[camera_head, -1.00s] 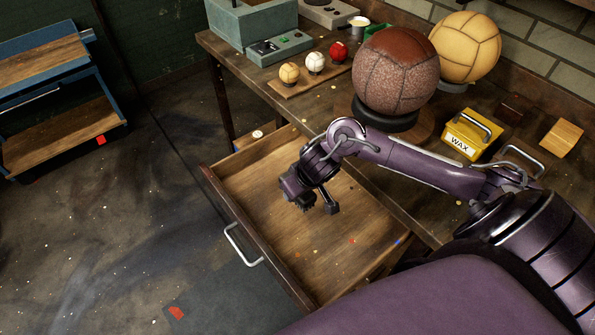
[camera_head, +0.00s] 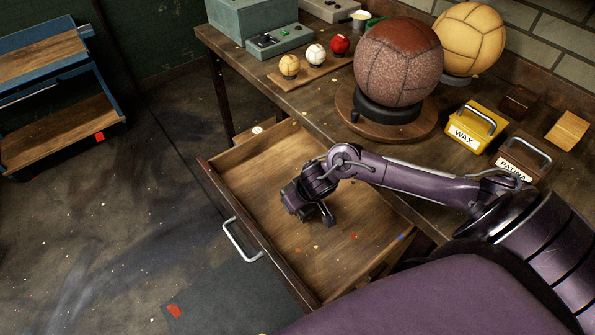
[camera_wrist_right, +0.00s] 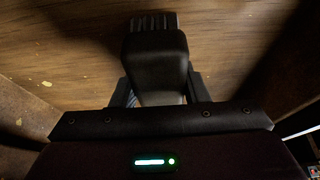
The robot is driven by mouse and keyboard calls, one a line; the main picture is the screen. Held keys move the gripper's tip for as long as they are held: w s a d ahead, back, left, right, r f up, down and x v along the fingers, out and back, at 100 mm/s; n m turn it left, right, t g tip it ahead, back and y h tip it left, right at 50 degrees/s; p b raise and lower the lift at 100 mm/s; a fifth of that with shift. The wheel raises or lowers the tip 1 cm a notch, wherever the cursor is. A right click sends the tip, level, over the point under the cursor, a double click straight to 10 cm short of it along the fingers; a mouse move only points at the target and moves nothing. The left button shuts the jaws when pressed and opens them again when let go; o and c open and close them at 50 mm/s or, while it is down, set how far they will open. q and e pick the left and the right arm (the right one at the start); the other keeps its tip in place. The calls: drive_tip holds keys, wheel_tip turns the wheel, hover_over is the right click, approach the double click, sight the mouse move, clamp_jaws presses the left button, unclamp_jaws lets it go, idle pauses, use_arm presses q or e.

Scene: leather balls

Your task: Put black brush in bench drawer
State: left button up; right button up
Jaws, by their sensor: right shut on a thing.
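The bench drawer (camera_head: 350,235) is pulled open and shows a bare wooden floor with a few small coloured specks. My right gripper (camera_head: 311,214) reaches down into the drawer's space from the right, over its middle. In the right wrist view the black brush (camera_wrist_right: 155,58) is between the gripper's fingers (camera_wrist_right: 155,90), with its ridged dark end pointing away from me over the wooden drawer floor. The gripper is shut on it. In the head view the brush is hard to tell from the dark gripper. Whether it touches the floor is unclear. My left gripper is not in view.
On the bench are a brown ball (camera_head: 398,62) on a round stand, a tan ball (camera_head: 467,38), a yellow WAX box (camera_head: 470,128), a brown box (camera_head: 522,157) and several small balls on a board (camera_head: 302,78). A blue shelf cart (camera_head: 60,125) stands left.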

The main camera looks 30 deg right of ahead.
drive_tip(key=o, duration=0.9)
drive_tip(key=p+v, duration=0.3)
drive_tip(key=v, duration=0.8)
drive_tip(key=shift+r, duration=0.25)
drive_tip(key=shift+s+r+p, duration=0.15)
drive_tip(key=shift+r+p, duration=0.15)
drive_tip(key=shift+r, duration=0.05)
